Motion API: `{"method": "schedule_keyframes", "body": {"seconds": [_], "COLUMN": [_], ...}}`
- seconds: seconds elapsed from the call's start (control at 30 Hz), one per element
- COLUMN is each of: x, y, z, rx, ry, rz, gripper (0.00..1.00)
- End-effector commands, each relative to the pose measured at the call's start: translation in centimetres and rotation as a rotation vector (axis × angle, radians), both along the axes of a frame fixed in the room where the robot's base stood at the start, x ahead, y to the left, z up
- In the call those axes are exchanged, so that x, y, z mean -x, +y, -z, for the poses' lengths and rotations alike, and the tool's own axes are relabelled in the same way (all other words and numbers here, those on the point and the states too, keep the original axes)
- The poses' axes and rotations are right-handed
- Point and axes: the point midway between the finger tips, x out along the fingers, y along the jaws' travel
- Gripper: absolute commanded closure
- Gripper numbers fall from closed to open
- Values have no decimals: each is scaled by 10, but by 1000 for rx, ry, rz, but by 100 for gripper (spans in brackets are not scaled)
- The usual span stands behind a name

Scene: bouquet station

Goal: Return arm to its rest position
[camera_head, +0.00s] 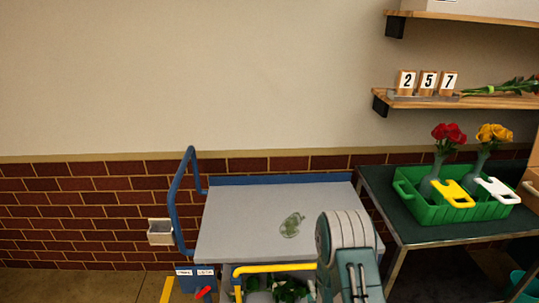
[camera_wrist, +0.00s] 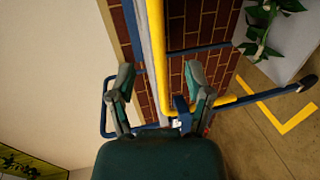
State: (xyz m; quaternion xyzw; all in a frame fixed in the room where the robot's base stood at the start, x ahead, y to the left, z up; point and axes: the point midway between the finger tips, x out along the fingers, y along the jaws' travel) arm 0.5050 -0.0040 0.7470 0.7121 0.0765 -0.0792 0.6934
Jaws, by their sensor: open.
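My gripper (camera_wrist: 160,82) is open in the wrist view, its two green-grey fingers apart with nothing between them. Behind the fingers are a yellow rail (camera_wrist: 166,40), a blue frame and a brick wall. In the head view, my grey-green arm (camera_head: 346,250) rises at the bottom, in front of the cart's right part; the gripper's fingers cannot be made out there.
A grey-topped cart (camera_head: 235,225) with a blue handle (camera_head: 182,190) holds a pale green, see-through item (camera_head: 291,225). On the dark table (camera_head: 415,232) at right, a green crate (camera_head: 460,213) holds vases of red and yellow flowers. Shelves (camera_head: 455,101) hang above.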

Motion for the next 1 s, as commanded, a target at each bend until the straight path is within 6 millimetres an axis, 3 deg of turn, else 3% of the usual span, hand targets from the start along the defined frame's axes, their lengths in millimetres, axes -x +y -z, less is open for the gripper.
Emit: {"method": "schedule_keyframes", "body": {"seconds": [0.2,0.47,0.77,1.0], "x": [-28,-36,-12,30], "y": [0,1,1,2], "z": [-54,-123,-200,-257], "rx": [-163,-382,-619,-799], "ry": [81,208,347,448], "rz": [44,130,266,401], "gripper": [35,35,35,35]}}
